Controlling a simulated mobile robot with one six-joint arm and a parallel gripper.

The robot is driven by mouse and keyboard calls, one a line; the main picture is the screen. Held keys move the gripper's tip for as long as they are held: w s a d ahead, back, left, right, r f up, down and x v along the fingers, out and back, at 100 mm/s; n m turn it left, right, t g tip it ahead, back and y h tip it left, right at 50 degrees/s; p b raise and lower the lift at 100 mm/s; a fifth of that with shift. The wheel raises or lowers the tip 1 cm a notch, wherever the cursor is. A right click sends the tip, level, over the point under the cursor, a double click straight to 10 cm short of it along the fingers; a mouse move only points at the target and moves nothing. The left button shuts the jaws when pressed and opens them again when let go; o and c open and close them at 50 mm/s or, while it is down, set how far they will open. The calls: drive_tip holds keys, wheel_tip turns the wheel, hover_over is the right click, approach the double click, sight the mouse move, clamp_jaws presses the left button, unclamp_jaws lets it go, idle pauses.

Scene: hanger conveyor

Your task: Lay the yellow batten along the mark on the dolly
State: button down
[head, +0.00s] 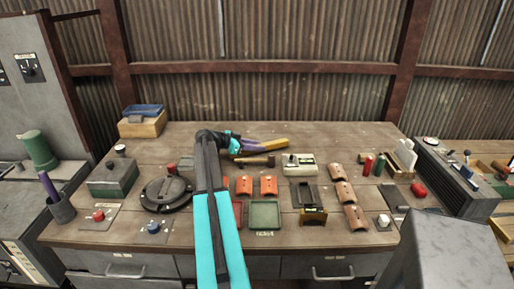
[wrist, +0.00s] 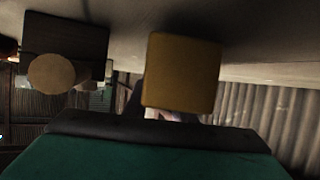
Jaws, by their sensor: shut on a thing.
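My gripper (head: 248,145), with teal and purple parts, is at the back middle of the bench. It is shut on the yellow batten (head: 273,144), which points right from the jaws and looks roughly level. In the wrist view the batten's yellow-brown end face (wrist: 183,75) is close to the camera, beside the bench surface. I cannot tell if it touches the bench. The jaws largely hide the batten's near end. I cannot make out the dolly or its mark for certain in either view.
A brown wooden cylinder (head: 256,160) lies just in front of the batten; its round end shows in the wrist view (wrist: 52,74). Orange pieces (head: 268,185), a green tray (head: 264,214) and curved brown tiles (head: 345,193) are nearer. Bench behind is clear.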

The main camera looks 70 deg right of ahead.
drive_tip(key=shift+f, duration=0.35)
drive_tip(key=shift+f, duration=0.1)
drive_tip(key=c, duration=1.5)
unclamp_jaws()
drive_tip(key=shift+r, duration=0.2)
